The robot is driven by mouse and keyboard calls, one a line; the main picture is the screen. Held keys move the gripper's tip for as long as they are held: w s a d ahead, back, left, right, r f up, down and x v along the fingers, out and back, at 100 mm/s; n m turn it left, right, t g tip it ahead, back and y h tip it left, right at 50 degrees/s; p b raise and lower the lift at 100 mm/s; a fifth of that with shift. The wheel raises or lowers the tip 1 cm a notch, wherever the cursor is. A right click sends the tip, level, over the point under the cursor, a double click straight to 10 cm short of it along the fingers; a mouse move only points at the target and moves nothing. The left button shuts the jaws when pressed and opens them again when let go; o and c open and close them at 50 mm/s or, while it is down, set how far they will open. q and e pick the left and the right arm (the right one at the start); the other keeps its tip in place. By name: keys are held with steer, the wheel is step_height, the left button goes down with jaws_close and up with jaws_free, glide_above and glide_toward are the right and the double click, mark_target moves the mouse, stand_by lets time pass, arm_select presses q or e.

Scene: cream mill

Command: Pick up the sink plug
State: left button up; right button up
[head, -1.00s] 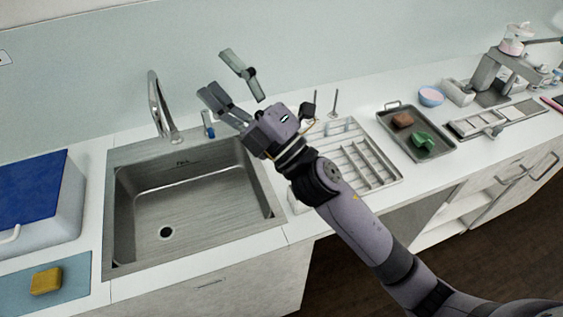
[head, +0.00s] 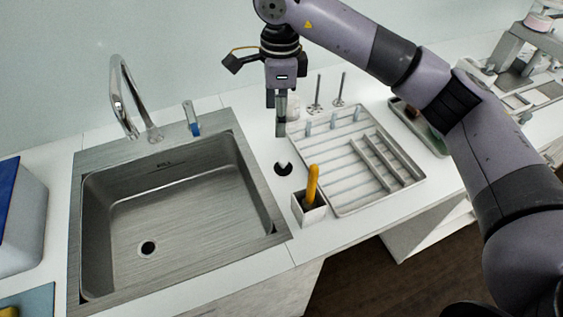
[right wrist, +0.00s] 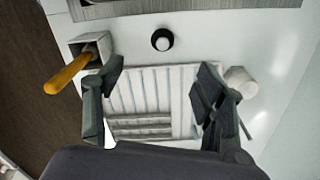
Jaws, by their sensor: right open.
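The sink plug (head: 284,169) is a small black disc with a pale knob on top. It lies on the white counter between the sink and the drying rack. In the right wrist view the plug (right wrist: 162,40) shows near the top, beyond the fingertips. My right gripper (head: 281,131) points down above the counter, just behind and above the plug, and does not touch it. In the right wrist view its two fingers (right wrist: 160,80) are spread wide with nothing between them. My left gripper is not in view.
A white holder (head: 309,211) with a yellow-handled tool stands close to the plug's right front. The ribbed drying rack (head: 401,205) lies to the right. The steel sink (head: 262,234) with its faucet (head: 120,95) is on the left. Metal pegs (head: 341,90) stand behind the rack.

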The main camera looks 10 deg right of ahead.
steer(key=p, duration=0.4)
glide_toward(283, 159)
steer(key=f, duration=0.5)
steer(key=shift+s+a+f, duration=0.25)
steer(key=shift+s+a, duration=0.1)
steer(key=shift+s, duration=0.05)
steer(key=f+p, duration=0.2)
steer(key=f, duration=0.2)
steer(key=shift+w+d+f+p, duration=0.3)
steer(key=shift+f+p, duration=0.1)
steer(key=shift+f, duration=0.3)
steer(key=shift+c, duration=0.3)
steer(key=c, duration=1.1)
